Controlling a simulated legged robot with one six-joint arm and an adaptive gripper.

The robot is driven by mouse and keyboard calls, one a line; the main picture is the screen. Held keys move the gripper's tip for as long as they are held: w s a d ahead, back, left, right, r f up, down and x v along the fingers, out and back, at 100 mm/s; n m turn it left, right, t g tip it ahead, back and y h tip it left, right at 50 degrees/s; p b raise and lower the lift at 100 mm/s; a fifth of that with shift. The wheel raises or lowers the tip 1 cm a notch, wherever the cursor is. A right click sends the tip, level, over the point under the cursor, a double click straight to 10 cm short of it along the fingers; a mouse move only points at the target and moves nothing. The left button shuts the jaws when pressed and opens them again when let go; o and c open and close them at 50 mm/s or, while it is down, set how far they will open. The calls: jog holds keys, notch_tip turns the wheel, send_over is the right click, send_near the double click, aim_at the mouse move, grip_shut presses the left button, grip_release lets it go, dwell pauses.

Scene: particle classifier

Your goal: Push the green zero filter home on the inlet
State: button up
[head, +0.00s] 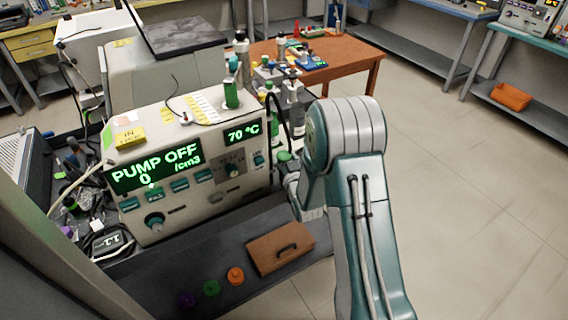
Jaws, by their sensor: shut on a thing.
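A green cylinder (232,93), which looks like the zero filter, stands upright on top of the grey particle instrument (190,160), near its right end. Whether it is fully seated on the inlet cannot be told from here. My gripper (285,168) is low at the right end of the instrument, below and to the right of that cylinder and apart from it. It is shut and mostly hidden by my arm. A small green piece (284,156) shows at its tip; what this belongs to is unclear.
The instrument's display (155,167) reads "PUMP OFF", "0 /cm3". Bottles stand behind my gripper. The floor at right is clear.

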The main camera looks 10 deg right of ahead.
jog(key=shift+r, duration=1.5)
jog(key=s+d+r, duration=0.3)
jog(key=s+r, duration=0.7)
jog(key=s, duration=0.3)
jog(key=shift+s+d, duration=0.2)
jog(key=shift+d, duration=0.2)
jog(key=shift+s, duration=0.1)
